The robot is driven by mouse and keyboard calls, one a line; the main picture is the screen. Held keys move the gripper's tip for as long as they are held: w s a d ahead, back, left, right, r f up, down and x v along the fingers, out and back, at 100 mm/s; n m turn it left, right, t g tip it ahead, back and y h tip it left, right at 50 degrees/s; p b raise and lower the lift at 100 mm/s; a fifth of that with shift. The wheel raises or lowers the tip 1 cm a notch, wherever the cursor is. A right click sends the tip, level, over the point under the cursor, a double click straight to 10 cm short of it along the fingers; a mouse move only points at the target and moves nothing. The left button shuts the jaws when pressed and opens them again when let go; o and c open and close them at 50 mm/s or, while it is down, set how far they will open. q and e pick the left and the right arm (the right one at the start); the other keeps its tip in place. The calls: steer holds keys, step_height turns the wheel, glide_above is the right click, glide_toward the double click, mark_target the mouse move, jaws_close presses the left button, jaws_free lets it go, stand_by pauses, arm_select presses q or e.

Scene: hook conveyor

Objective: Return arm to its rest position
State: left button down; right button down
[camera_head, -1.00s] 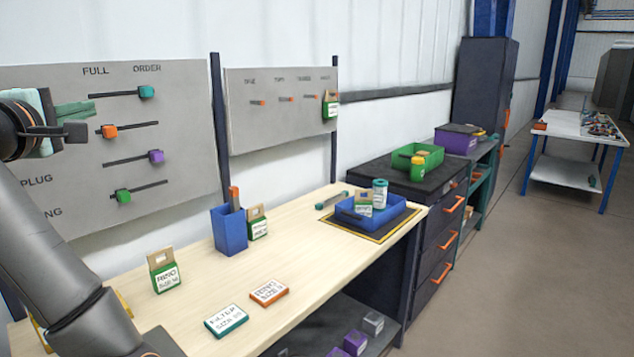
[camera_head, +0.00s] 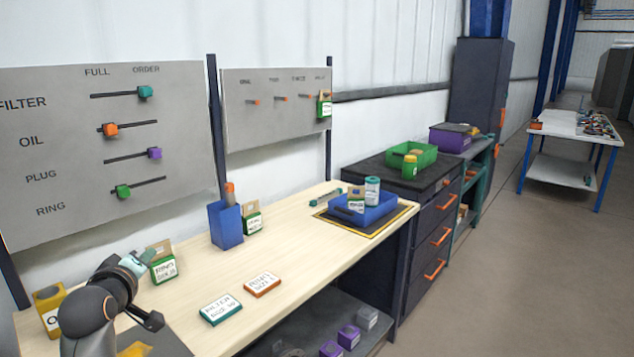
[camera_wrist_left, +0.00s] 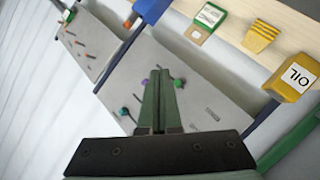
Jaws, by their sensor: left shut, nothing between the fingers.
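My left arm comes in at the lower left of the head view, low over the left end of the workbench. Its gripper (camera_head: 146,256) is just left of the green ring box (camera_head: 163,266) and partly overlaps it in the picture. I cannot tell whether they touch. In the left wrist view the two green fingers (camera_wrist_left: 158,75) are together with nothing between them, pointing towards the slider board (camera_wrist_left: 205,95). My right gripper is not in view.
The workbench (camera_head: 190,325) also holds a yellow oil box (camera_head: 47,309), a teal filter box (camera_head: 221,309), an orange box (camera_head: 262,285), a blue bin (camera_head: 226,226) and a blue tray (camera_head: 385,212). The slider board (camera_head: 60,150) stands behind.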

arm_select(q)
steer(key=s+d+f+m, duration=0.1)
steer(key=f, duration=0.4)
steer(key=s+d+f+m+g, duration=0.1)
steer(key=s+f+m, duration=0.1)
steer(key=f, duration=0.3)
steer(key=s+d+f+m+h, duration=0.1)
steer(key=s+d+f+m, duration=0.1)
steer(key=f, duration=0.4)
steer(key=shift+s+d+g, duration=0.1)
steer(key=shift+s+g, duration=0.15)
steer(key=shift+g, duration=0.05)
steer(key=s+d+f+m+g+h, duration=0.2)
steer(key=s+d+f+m, duration=0.2)
steer(key=s+f, duration=0.7)
steer(key=s+d+f+m+g+h, duration=0.2)
steer(key=s+d+f+m, duration=0.2)
steer(key=s+d+f, duration=0.3)
steer(key=s+f, duration=0.4)
steer(key=s, duration=0.5)
steer(key=shift+s+d+f+p, duration=0.15)
steer(key=shift+s+d+p, duration=0.25)
